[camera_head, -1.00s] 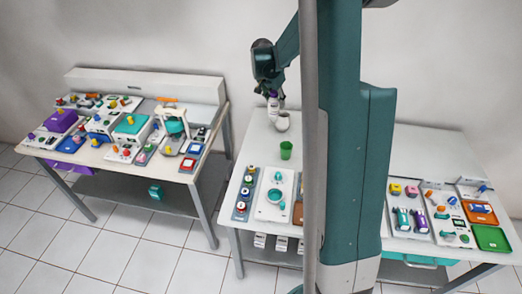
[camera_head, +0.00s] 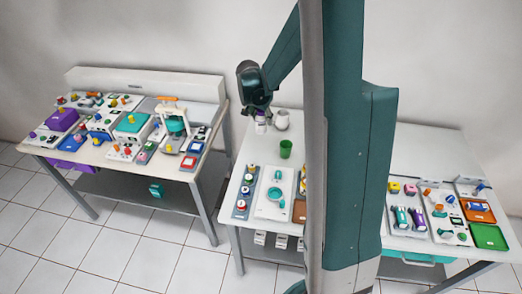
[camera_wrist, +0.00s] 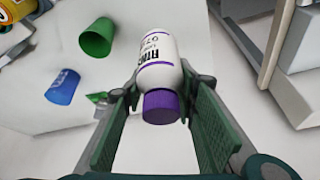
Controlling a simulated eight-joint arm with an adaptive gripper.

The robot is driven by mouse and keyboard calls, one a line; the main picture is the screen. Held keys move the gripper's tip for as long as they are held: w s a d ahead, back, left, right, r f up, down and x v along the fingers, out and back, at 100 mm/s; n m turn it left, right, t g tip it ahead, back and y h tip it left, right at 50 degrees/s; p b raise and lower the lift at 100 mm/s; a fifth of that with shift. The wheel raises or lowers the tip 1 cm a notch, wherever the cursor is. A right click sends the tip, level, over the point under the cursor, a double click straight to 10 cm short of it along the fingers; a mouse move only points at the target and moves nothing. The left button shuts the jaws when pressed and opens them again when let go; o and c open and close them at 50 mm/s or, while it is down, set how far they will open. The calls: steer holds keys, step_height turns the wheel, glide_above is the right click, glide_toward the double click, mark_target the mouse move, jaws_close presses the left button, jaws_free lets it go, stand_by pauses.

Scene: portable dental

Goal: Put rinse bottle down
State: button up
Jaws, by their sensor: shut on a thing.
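The rinse bottle (camera_wrist: 157,62) is white with purple bands, dark lettering and a purple cap. In the wrist view it lies between the two green fingers of my gripper (camera_wrist: 160,95), cap end nearest the palm. In the head view my gripper (camera_head: 259,106) is over the back left corner of the right table (camera_head: 415,155), and the bottle (camera_head: 261,120) shows below it, roughly upright. The gripper is shut on the bottle. I cannot tell whether its base touches the tabletop.
A white mug (camera_head: 282,119) stands close to the right of the bottle. A green cup (camera_head: 285,149) stands nearer the front, and a blue cup (camera_wrist: 63,87) shows in the wrist view. The left table (camera_head: 110,150) is crowded, with a floor gap between the tables.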

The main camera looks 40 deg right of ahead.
steer(key=shift+f, duration=0.85)
step_height(320, 180, down, 6)
steer(key=shift+f+b, duration=0.15)
steer(key=shift+b, duration=0.25)
steer(key=shift+f, duration=1.85)
steer(key=shift+f+b, duration=0.2)
steer(key=shift+b, duration=0.25)
steer(key=o, duration=1)
steer(key=shift+r, duration=0.2)
